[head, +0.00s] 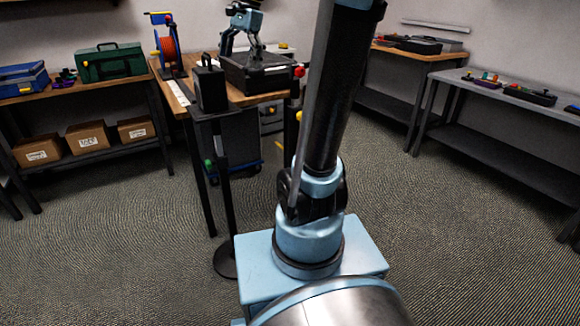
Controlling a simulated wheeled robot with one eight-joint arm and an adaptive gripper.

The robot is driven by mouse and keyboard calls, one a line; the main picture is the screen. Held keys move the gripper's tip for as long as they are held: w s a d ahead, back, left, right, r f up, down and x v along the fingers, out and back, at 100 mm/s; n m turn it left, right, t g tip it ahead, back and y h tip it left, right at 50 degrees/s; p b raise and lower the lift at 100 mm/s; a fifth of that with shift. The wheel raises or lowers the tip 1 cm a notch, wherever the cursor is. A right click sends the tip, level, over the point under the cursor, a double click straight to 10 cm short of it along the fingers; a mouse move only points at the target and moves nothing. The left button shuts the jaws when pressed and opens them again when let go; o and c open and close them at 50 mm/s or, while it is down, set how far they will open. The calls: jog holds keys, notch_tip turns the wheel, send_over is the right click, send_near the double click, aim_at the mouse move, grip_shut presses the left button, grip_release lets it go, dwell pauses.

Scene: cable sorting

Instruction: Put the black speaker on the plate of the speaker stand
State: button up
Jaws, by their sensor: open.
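The black speaker (211,90) stands upright in the head view, left of centre. It appears to rest on the small dark plate (229,111) of the speaker stand. The stand has a thin black pole (224,170) and a round black base (226,262) on the floor, in front of the wooden workbench. My gripper (250,52) is open, behind and to the right of the speaker and apart from it. It hangs over a black crate on the workbench. No object shows between its fingers.
The black crate (284,80) and an orange cable reel (169,58) are on the wooden workbench (184,99). A shelf at left holds a green toolbox (110,63) and cardboard boxes (88,138). The carpet at left front is clear.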

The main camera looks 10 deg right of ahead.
jog(key=s+d+f+n+h, duration=0.1)
jog(key=s+d+f+n, duration=0.2)
jog(key=s+f, duration=0.4)
jog(key=s+d+f+n+t+h, duration=0.1)
jog(key=s+d+f+n, duration=0.3)
jog(key=s+f, duration=0.4)
jog(key=s+d+f+n+t+h, duration=0.1)
jog(key=s+d+f+n, duration=0.2)
jog(key=s+f, duration=0.5)
notch_tip(320, 180, down, 5)
jog(key=shift+d+f+n, duration=0.1)
jog(key=shift+d+n, duration=0.3)
jog(key=shift+d, duration=0.3)
jog(key=shift+s, duration=0.15)
